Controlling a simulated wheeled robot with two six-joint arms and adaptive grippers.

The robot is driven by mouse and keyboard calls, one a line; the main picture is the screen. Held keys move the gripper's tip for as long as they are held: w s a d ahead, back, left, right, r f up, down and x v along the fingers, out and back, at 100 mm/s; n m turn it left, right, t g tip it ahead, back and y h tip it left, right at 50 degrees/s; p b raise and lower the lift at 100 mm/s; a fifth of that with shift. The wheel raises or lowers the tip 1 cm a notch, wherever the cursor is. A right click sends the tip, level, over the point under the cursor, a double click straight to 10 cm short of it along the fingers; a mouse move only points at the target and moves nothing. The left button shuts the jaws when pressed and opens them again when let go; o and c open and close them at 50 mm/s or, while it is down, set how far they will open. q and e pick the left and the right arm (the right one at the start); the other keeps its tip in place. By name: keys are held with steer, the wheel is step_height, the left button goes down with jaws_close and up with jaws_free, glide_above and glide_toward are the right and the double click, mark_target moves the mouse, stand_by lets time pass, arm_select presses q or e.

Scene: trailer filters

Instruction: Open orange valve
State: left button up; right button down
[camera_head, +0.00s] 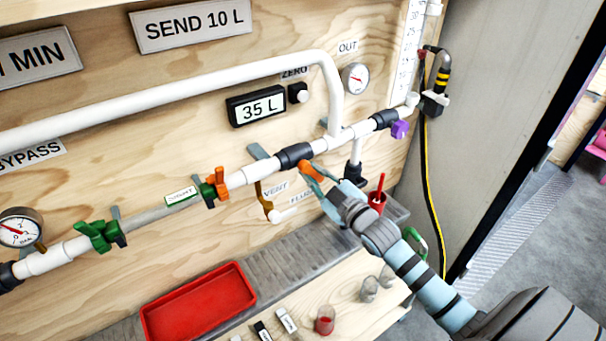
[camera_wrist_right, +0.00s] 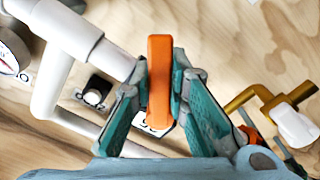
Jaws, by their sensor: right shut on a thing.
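An orange valve handle (camera_head: 309,169) sits on the white pipe just right of a dark fitting. My right gripper (camera_head: 319,180) reaches it from the lower right. In the right wrist view the orange handle (camera_wrist_right: 160,82) stands between the two teal fingers, and the gripper (camera_wrist_right: 160,88) is shut on it. The fingers hide part of the valve's body, and I cannot tell exactly how the handle lies against the pipe. A second orange handle (camera_head: 216,183) is further left on the same pipe, beside a green part. My left gripper is not in view.
A purple valve (camera_head: 399,129) is to the right and a green valve (camera_head: 101,235) to the left. A brown-yellow vent valve (camera_head: 265,198) hangs close by. The display (camera_head: 256,108) reads 35 L. Below are a red tray (camera_head: 199,301) and a red cup (camera_head: 377,201).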

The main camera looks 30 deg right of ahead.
mark_target(312, 154)
steer(key=shift+d+r+n, duration=0.2)
steer(key=shift+d+n, duration=0.05)
steer(key=shift+n, duration=0.65)
steer(key=n, duration=0.2)
steer(key=b, duration=0.1)
steer(key=shift+d+r+n, duration=0.25)
steer(key=shift+r+n, duration=0.1)
steer(key=shift+n, duration=0.05)
steer(key=n, duration=0.1)
steer(key=r+n, duration=0.1)
steer(key=shift+d+n, duration=0.2)
steer(key=shift+n, duration=0.1)
steer(key=shift+d+r+n, duration=0.1)
steer(key=shift+r+n, duration=0.15)
steer(key=shift+n, duration=0.55)
steer(key=shift+r+n, duration=0.25)
steer(key=shift+n, duration=0.55)
steer(key=c, duration=1.5)
jaws_free()
steer(key=shift+r, duration=0.1)
steer(key=shift+c, duration=0.2)
